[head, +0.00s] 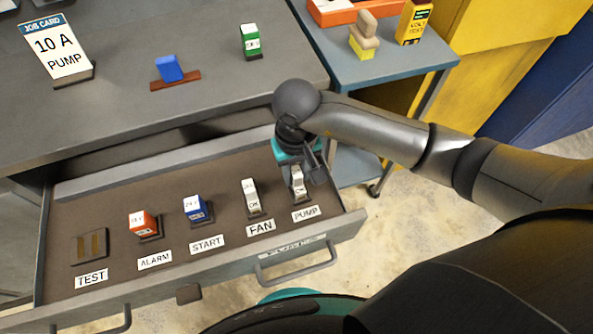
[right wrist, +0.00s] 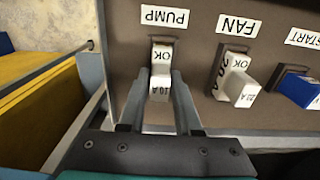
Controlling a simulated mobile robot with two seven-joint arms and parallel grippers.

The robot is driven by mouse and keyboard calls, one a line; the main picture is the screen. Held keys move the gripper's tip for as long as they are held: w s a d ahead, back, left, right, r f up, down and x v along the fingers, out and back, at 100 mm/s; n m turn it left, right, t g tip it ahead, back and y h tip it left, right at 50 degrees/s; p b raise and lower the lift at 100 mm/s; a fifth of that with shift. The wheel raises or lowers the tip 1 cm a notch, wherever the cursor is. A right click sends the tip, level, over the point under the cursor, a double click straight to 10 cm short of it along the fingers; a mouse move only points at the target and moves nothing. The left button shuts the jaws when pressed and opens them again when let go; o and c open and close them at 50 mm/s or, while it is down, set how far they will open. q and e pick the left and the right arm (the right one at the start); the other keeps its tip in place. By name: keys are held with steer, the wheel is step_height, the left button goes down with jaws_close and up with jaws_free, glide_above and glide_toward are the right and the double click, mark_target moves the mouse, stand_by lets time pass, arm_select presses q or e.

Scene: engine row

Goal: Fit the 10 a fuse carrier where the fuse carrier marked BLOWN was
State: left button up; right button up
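A white fuse carrier (head: 298,185) marked OK stands upright in the PUMP position at the right end of the open drawer (head: 130,190). In the right wrist view the carrier (right wrist: 160,85) reads 10 A and OK, behind the PUMP label. My right gripper (head: 307,175) reaches down over it. Its two fingers (right wrist: 161,95) lie along both sides of the carrier and appear closed on it. How deep the carrier sits is hard to tell. No carrier marked BLOWN is visible. My left gripper is not in view.
The drawer also holds a white FAN carrier (head: 251,196), a blue START carrier (head: 195,208), a red ALARM carrier (head: 143,223) and a TEST slot (head: 91,246). On the bench stand a job card (head: 58,50), a blue block (head: 169,68) and a green-and-white carrier (head: 250,41).

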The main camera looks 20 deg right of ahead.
mark_target(296, 171)
steer(key=o, duration=0.4)
steer(key=shift+c, duration=0.2)
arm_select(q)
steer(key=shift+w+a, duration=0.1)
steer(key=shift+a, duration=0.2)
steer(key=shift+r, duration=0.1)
arm_select(e)
steer(key=shift+r, duration=0.1)
steer(key=shift+r, duration=0.25)
arm_select(q)
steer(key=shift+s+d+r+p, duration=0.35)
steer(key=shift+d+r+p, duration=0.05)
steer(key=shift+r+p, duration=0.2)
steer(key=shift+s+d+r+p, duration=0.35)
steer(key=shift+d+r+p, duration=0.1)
steer(key=shift+p, duration=0.15)
arm_select(e)
step_height(296, 171, up, 12)
steer(key=shift+f, duration=0.15)
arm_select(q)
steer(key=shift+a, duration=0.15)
